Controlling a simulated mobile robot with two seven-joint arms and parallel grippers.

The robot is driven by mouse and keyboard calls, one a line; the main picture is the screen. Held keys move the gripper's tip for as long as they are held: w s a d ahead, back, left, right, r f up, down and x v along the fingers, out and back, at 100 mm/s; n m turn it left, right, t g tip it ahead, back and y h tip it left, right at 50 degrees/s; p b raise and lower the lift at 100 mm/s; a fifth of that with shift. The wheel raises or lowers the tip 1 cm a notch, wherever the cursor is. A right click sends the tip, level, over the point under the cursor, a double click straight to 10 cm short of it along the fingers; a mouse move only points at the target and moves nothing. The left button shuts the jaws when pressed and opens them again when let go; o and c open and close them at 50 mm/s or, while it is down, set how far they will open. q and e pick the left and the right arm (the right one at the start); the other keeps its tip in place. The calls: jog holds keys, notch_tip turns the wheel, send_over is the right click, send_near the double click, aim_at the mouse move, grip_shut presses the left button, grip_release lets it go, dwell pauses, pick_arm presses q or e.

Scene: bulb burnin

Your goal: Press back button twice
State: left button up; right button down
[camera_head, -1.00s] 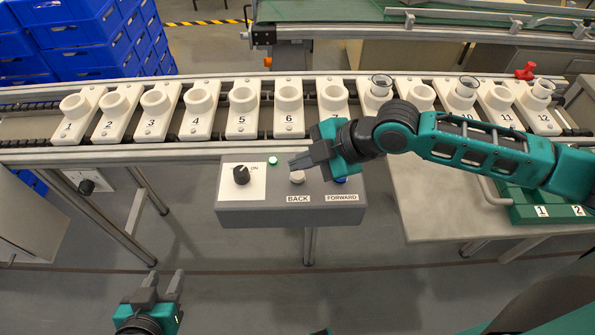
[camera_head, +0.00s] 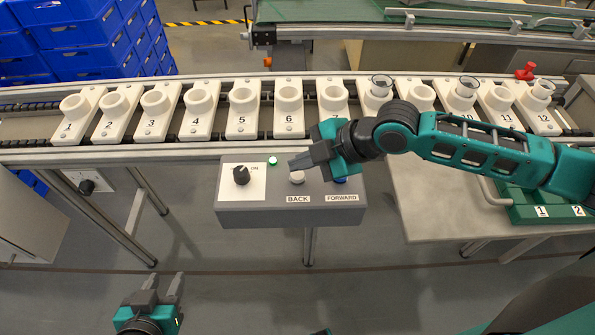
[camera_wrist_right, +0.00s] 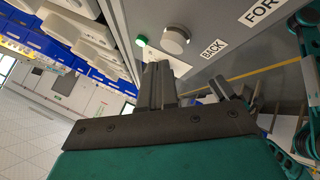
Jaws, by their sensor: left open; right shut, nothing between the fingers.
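The control box (camera_head: 240,214) hangs at the front of the conveyor. Its white back button (camera_head: 297,177) sits above the BACK label, and the blue forward button (camera_head: 341,180) is partly hidden by my right gripper. My right gripper (camera_head: 292,165) is shut and empty, its fingertips just beside the back button in the head view. In the right wrist view the back button (camera_wrist_right: 176,39) shows just beyond the shut fingertips (camera_wrist_right: 158,68); I cannot tell whether they touch. My left gripper (camera_head: 163,283) is open and empty, low at the left, away from the box.
A black knob (camera_head: 241,175) and a green lamp (camera_head: 273,160) are on the box. Numbered white holders (camera_head: 243,112) line the conveyor behind it; several at the right hold clear glass pieces. A green tray (camera_head: 520,212) stands at the right. Blue crates (camera_head: 85,45) stand back left.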

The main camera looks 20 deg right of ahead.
aim_at(302, 176)
jog(key=shift+f, duration=0.1)
dwell(0.4)
jog(key=shift+f, duration=0.35)
jog(key=shift+f+b, duration=0.3)
jog(key=shift+f, duration=0.2)
dwell(0.6)
dwell(0.3)
jog(key=shift+r+p, duration=0.95)
jog(key=shift+p, duration=0.1)
notch_tip(302, 176, up, 5)
jog(key=p, duration=0.5)
